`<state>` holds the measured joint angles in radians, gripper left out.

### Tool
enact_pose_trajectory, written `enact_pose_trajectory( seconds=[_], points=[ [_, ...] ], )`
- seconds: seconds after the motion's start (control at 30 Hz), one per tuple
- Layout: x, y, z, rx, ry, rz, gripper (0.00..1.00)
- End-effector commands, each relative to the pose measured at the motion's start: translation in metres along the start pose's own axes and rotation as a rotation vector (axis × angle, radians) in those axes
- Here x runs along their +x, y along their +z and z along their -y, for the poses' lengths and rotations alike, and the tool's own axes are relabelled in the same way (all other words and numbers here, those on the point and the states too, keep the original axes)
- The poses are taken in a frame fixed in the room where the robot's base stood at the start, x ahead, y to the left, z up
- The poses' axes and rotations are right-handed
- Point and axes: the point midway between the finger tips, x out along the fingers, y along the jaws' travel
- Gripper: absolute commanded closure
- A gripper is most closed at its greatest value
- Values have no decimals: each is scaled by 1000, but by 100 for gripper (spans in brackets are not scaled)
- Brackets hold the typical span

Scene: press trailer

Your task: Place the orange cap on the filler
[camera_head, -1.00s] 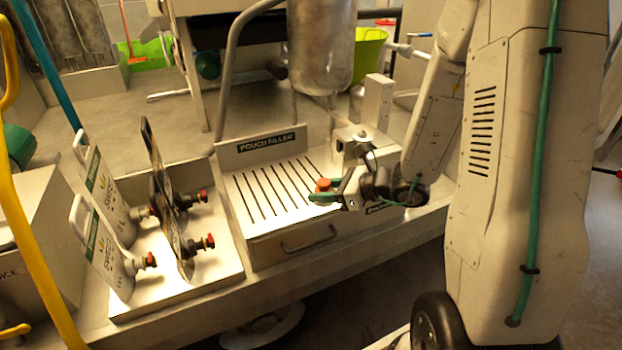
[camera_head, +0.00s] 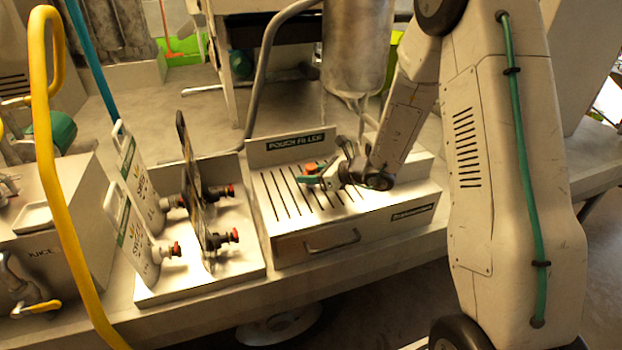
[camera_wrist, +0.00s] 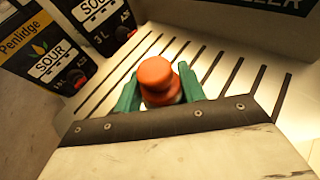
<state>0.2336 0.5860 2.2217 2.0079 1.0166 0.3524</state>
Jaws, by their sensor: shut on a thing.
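The orange cap (camera_wrist: 157,80) is between the two green fingers of my gripper (camera_wrist: 160,95), which is shut on it. In the head view the cap (camera_head: 310,168) shows as a small orange spot at the tip of my gripper (camera_head: 314,176), over the slotted tray of the pouch filler (camera_head: 288,232). The filler has a steel tank (camera_head: 352,60) above it, with its outlet partly hidden by my arm. The wrist view shows the slotted tray (camera_wrist: 225,75) beneath the cap. I cannot tell the exact height of the cap above the slots.
Left of the filler, a white rack (camera_head: 215,285) holds several pouches, some white (camera_head: 135,245) and some black, with red-capped spouts. A juice box (camera_head: 60,215) and a yellow hose (camera_head: 50,150) stand further left. The filler's drawer handle (camera_head: 333,242) faces the front.

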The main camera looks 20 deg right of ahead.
Motion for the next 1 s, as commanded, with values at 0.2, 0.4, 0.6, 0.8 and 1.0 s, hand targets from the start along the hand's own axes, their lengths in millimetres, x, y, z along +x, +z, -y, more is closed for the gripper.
enact_pose_trajectory(
  seconds=[0.2,0.4,0.6,0.8,1.0],
  points=[
    [5,-14,1,0,-2,0,94],
    [6,-15,1,0,-1,0,94],
    [6,-16,1,0,-1,0,38],
    [6,-15,1,-1,-1,0,38],
    [-13,-13,2,0,-5,1,38]
  ],
)
